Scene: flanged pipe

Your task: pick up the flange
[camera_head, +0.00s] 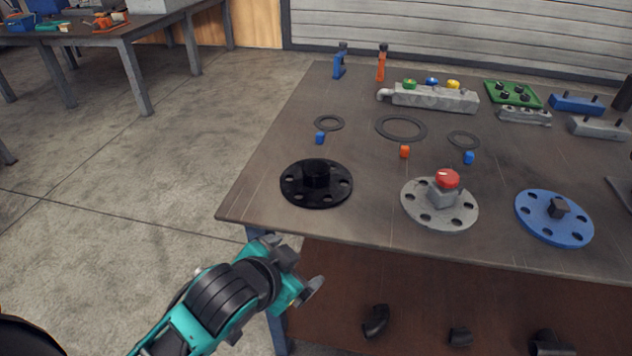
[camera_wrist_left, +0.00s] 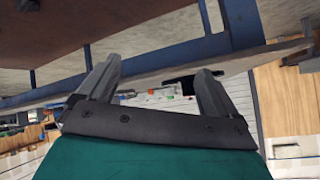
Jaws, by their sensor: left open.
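Three round flanges with bolt holes lie flat on the table. The black flange (camera_head: 297,190) is at the left near the front edge. The grey flange (camera_head: 425,214) is in the middle and carries a grey block with a red knob. The blue flange (camera_head: 553,232) is at the right with a dark square block on it. My left gripper (camera_head: 296,270) is open and empty, below and in front of the table's front left corner, apart from the black flange. Its two spread fingers show in the left wrist view (camera_wrist_left: 157,80). My right gripper is not in view.
The table (camera_head: 260,187) also holds dark rings (camera_head: 401,127), small orange and blue pieces, a grey manifold (camera_head: 435,97) and a green block (camera_head: 512,92) farther back. Black pipe pieces (camera_head: 376,320) lie on the shelf below. Open floor is to the left.

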